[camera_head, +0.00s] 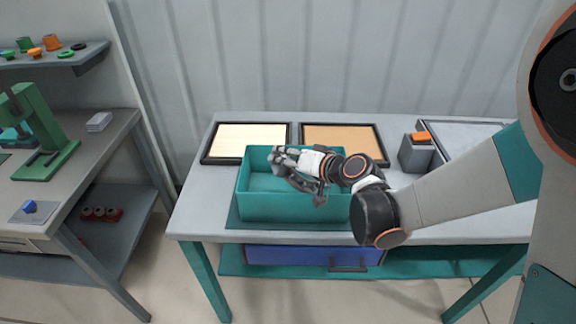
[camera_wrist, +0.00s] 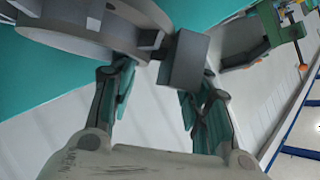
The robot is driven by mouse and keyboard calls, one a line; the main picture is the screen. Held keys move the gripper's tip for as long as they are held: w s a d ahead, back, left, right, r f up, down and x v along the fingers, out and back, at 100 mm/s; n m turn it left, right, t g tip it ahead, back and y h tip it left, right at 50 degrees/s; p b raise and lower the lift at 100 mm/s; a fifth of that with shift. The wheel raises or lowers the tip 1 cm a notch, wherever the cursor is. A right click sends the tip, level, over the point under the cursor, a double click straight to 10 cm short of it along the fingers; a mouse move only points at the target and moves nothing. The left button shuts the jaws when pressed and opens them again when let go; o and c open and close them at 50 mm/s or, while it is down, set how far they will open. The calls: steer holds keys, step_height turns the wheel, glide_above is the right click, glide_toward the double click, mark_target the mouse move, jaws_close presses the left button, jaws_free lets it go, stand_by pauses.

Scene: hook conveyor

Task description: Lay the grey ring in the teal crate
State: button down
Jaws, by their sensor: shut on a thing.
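My gripper (camera_head: 292,168) is over the teal crate (camera_head: 292,208), which stands on the table with its open top up. In the wrist view my gripper (camera_wrist: 157,78) is shut on the grey ring (camera_wrist: 72,42), a thick round band that runs off the top left of the picture. A grey block-like part of what I hold sits by the right finger. In the head view the ring is small and hard to tell from the grey fingers. Teal surface shows behind the ring in the wrist view. How far the ring is from the crate floor cannot be told.
Two dark-framed trays, one pale (camera_head: 248,139) and one tan (camera_head: 342,139), lie behind the crate. A grey box with an orange top (camera_head: 417,152) stands to the right. A blue drawer (camera_head: 300,257) is below the tabletop. A separate bench with a green press (camera_head: 48,140) is at left.

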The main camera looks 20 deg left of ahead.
steer(key=shift+f, duration=0.2)
steer(key=c, duration=0.8)
jaws_free()
steer(key=shift+c, duration=0.2)
steer(key=p+v, duration=0.3)
steer(key=v, duration=0.9)
steer(key=shift+d, duration=0.1)
